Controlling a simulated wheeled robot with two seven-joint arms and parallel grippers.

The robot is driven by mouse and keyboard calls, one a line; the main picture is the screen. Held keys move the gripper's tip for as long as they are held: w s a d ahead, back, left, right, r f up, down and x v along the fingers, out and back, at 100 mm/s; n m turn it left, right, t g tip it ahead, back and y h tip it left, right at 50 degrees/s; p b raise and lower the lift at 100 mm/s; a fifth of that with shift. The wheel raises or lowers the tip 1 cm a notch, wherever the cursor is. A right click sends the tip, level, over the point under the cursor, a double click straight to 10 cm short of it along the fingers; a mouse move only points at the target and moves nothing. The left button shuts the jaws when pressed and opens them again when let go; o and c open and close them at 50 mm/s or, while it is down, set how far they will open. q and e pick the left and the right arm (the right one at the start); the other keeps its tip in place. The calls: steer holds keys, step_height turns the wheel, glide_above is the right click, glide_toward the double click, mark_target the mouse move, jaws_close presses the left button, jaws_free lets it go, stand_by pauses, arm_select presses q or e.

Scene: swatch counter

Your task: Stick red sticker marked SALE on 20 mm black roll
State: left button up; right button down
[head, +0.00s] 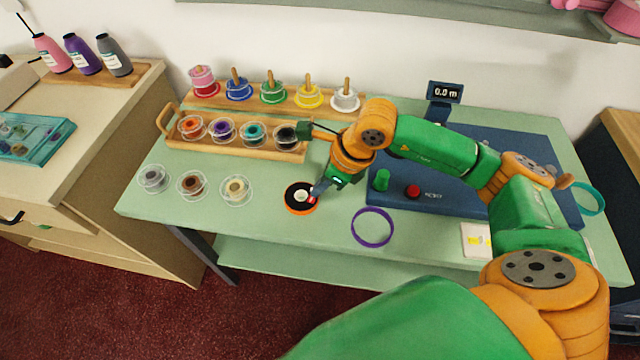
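A black roll (291,195) with a pale core and an orange lower rim lies flat near the counter's front edge. A small red sticker (311,199) with a pale mark shows at the right side of this roll's top. My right gripper (315,193) points down at that spot, its fingertips close together on the sticker. Whether the sticker touches the roll is hard to tell, and its lettering is too small to read. Another black roll (287,134) sits at the right end of the wooden rack's front row. My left gripper is out of view.
The wooden rack (235,148) holds several coloured rolls and spools. Three loose rolls, grey (153,178), brown (191,184) and cream (237,189), lie left. A purple ring (373,227) lies right, near a blue machine (450,200) and a white card (472,241) with yellow marks.

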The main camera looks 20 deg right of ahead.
steer(key=c, duration=1)
jaws_free()
step_height(320, 180, up, 7)
steer(key=p, duration=0.5)
